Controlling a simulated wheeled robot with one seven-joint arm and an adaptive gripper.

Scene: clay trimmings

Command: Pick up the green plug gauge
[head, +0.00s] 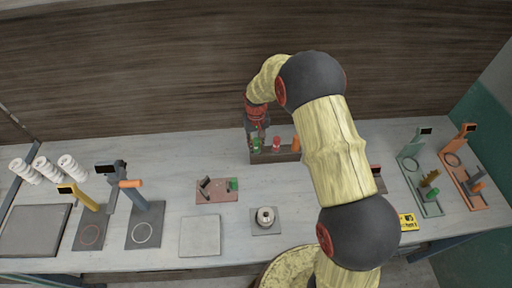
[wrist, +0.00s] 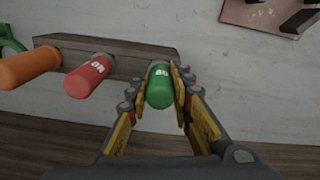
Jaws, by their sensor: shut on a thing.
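The green plug gauge (wrist: 160,88) is a green cylinder with white lettering on its end. It stands between the two yellow-padded fingers of my gripper (wrist: 159,80), which is shut on it. In the head view the green gauge (head: 257,146) shows just below my gripper (head: 256,138), at the left end of the dark rack (head: 262,158). I cannot tell whether its lower end is still seated in the rack. A red gauge (wrist: 88,76) and an orange gauge (wrist: 30,68) stand beside it in the same rack.
A reddish plate (head: 215,196) with a small green part lies front-left of the rack. A round metal piece (head: 265,216) sits on a grey pad. Green (head: 415,165) and orange (head: 465,180) fixtures stand right. The bench between rack and plate is clear.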

